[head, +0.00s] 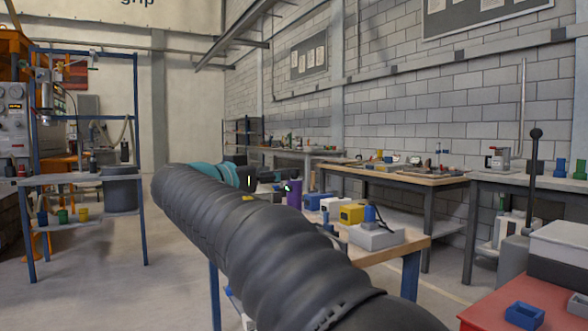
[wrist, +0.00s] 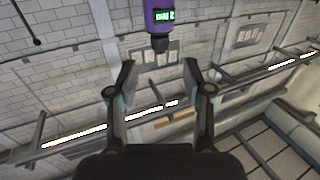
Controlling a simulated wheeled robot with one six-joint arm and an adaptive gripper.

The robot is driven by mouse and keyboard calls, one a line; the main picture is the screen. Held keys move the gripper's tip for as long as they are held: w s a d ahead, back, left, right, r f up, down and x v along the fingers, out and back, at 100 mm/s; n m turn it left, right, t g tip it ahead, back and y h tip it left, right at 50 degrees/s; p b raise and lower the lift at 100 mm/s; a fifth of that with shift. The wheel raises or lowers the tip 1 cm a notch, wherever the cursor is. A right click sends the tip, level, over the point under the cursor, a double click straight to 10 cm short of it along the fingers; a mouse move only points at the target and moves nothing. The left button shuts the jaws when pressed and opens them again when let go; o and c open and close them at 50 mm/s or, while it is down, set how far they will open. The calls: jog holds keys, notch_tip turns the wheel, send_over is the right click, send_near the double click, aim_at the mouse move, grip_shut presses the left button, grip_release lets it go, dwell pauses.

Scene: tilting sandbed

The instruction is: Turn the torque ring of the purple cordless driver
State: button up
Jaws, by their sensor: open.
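The purple cordless driver (wrist: 160,17) shows at the top edge of the wrist view, with a lit green display and a dark nose pointing down the picture. Its upper part is cut off by the frame. My gripper (wrist: 158,78) is open and empty, with its two dark fingers spread just below the nose and apart from it in the picture. In the head view a purple body (head: 294,193), likely the driver, shows beyond my arm at the bench. The torque ring cannot be told apart clearly from the dark nose.
My arm covers much of the head view's middle. A red table (head: 540,300) is at lower right. Open floor (head: 105,275) lies at left.

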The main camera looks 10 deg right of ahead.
aim_at(295, 170)
jog(key=p+x, duration=0.1)
jog(key=x, duration=0.7)
jog(key=shift+w+d, duration=0.1)
jog(key=shift+w, duration=0.05)
jog(key=shift+c, duration=0.3)
grip_shut()
